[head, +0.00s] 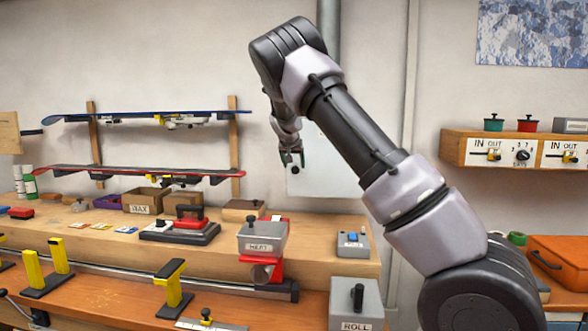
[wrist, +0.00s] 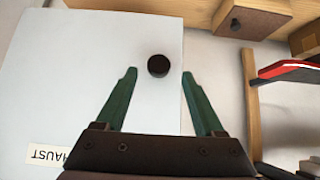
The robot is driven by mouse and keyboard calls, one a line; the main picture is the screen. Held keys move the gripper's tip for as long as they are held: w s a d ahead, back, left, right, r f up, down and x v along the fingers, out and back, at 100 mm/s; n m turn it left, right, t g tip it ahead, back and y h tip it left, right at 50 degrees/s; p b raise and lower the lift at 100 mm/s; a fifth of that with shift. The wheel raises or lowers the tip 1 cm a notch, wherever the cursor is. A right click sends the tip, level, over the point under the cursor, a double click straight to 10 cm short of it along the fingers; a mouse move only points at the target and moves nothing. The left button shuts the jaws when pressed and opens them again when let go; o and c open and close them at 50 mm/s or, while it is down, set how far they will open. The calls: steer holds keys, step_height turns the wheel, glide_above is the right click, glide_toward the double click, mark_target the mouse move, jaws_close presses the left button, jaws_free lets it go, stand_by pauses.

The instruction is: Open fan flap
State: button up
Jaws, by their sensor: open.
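In the head view the panel (head: 318,180) is partly hidden behind my arm. My gripper (head: 292,160) is in front of the panel's left part. In the wrist view my gripper (wrist: 155,75) is open, its green fingers on either side of the knob with gaps to both. I cannot tell how far the fingertips are from the panel.
Two skis or boards hang on a wooden wall rack (head: 233,150) left of my gripper. The bench (head: 100,260) below carries a HEAT device (head: 262,240), a blue-buttoned box (head: 352,243) and a WAX box (head: 145,200). A shelf unit (head: 455,150) is on the right wall.

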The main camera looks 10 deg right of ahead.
mark_target(295, 168)
steer(key=shift+x, duration=1.6)
steer(key=shift+s+d, duration=0.1)
steer(key=shift+c, duration=0.3)
jaws_close()
